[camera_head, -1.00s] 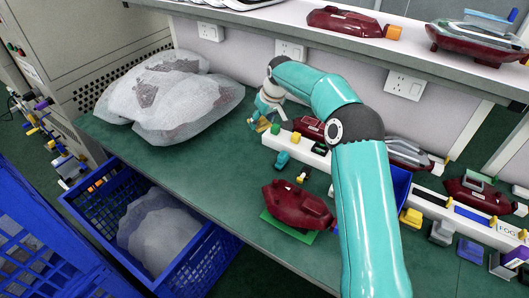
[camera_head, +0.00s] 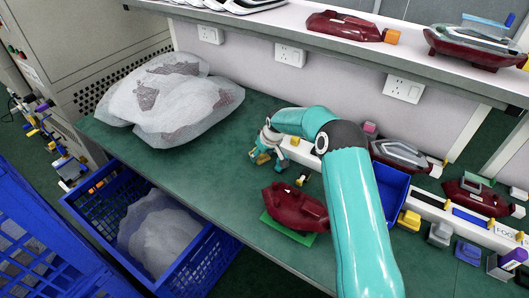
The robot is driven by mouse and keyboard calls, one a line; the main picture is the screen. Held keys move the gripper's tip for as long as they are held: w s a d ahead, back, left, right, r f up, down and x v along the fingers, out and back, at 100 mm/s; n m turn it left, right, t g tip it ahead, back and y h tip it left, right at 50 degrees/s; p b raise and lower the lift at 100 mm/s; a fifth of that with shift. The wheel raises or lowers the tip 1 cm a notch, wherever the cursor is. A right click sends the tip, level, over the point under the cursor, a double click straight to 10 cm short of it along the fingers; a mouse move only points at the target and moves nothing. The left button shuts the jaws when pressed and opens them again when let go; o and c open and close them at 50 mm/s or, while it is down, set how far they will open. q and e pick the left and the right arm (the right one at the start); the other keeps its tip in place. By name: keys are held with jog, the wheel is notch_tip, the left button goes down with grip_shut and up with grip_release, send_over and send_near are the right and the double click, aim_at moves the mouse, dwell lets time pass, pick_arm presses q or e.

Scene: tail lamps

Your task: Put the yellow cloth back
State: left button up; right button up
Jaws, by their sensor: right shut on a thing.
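My right gripper (camera_head: 264,154) is over the green bench top, left of the red tail lamp on the green mat. Its fingers are shut on a small yellow piece, which I take to be the yellow cloth (camera_head: 262,158). Most of the piece is hidden by the fingers, and I cannot tell whether it touches the bench. My right arm reaches in from the bottom right and covers part of the white rail behind it. My left gripper is not in view.
A red tail lamp (camera_head: 294,207) lies on a green mat (camera_head: 285,230). A blue bin (camera_head: 393,190) stands right of my arm. Wrapped white bags (camera_head: 170,100) fill the bench's left end. A blue crate (camera_head: 205,255) stands below the front edge.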

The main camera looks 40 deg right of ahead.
jog(key=o, duration=1.1)
jog(key=b+v, duration=0.1)
jog(key=v, duration=1.1)
jog(key=shift+r, duration=0.1)
